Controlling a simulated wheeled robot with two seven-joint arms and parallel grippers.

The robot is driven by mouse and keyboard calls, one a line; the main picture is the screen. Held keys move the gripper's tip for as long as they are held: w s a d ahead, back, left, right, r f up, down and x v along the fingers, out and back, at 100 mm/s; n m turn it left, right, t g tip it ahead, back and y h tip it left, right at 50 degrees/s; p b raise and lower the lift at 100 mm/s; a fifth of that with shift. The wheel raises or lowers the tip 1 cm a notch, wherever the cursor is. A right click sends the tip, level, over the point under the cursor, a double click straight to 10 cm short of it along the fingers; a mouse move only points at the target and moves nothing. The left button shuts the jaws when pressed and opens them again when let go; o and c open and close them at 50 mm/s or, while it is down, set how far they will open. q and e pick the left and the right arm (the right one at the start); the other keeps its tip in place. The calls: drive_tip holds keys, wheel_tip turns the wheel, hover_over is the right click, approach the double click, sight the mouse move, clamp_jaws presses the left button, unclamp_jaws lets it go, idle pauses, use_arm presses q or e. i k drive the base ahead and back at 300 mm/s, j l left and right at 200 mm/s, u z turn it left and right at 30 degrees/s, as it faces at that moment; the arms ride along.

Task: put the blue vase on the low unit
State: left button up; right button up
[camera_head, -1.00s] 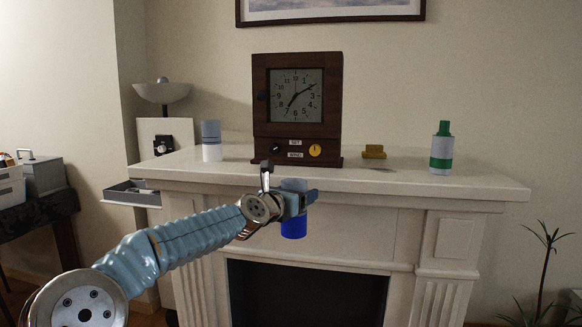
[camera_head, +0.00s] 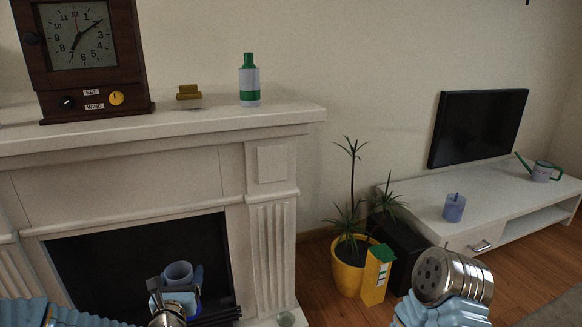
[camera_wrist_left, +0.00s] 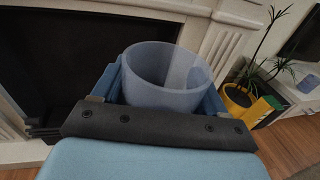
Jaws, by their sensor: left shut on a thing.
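My left gripper (camera_head: 181,290) is at the lower left of the head view, in front of the dark fireplace opening. It is shut on the blue vase (camera_head: 178,271), which stands about upright with its open rim up. In the left wrist view the vase (camera_wrist_left: 165,78) sits between the fingers, its rim towards the camera; its lower part is hidden. The low unit (camera_head: 493,205) is long and white, at the right of the head view, well apart from the vase. Part of my right arm shows at the lower right; its gripper is out of view.
A television (camera_head: 478,127), a blue cup-like holder (camera_head: 454,208) and a watering can (camera_head: 541,170) are on the low unit. A yellow plant pot (camera_head: 348,272), a yellow-green box (camera_head: 376,275) and a black box (camera_head: 402,245) stand between it and the fireplace (camera_head: 270,215).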

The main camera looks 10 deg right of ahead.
sight(475, 206)
drive_tip(key=i+l, duration=0.1)
drive_tip(key=l, duration=0.3)
drive_tip(key=i+l, duration=0.15)
drive_tip(key=l, duration=0.25)
drive_tip(key=i+l, duration=0.1)
drive_tip(key=l, duration=0.25)
drive_tip(key=i+l, duration=0.15)
drive_tip(key=l, duration=0.25)
drive_tip(key=i+l, duration=0.1)
drive_tip(key=l, duration=0.3)
drive_tip(key=i+l, duration=0.15)
drive_tip(key=l, duration=0.25)
drive_tip(key=i+l, duration=0.1)
drive_tip(key=l, duration=0.25)
drive_tip(key=i+l, duration=0.15)
drive_tip(key=l, duration=0.25)
drive_tip(key=i+l, duration=0.15)
drive_tip(key=l, duration=0.2)
drive_tip(key=i+l, duration=0.15)
drive_tip(key=l, duration=0.25)
drive_tip(key=i+l, duration=0.2)
drive_tip(key=l, duration=0.2)
drive_tip(key=i+l+z, duration=0.1)
drive_tip(key=l, duration=0.25)
drive_tip(key=i+l, duration=0.2)
drive_tip(key=l, duration=0.2)
drive_tip(key=i+l, duration=0.2)
drive_tip(key=l, duration=0.15)
drive_tip(key=i+l, duration=0.15)
drive_tip(key=l, duration=0.25)
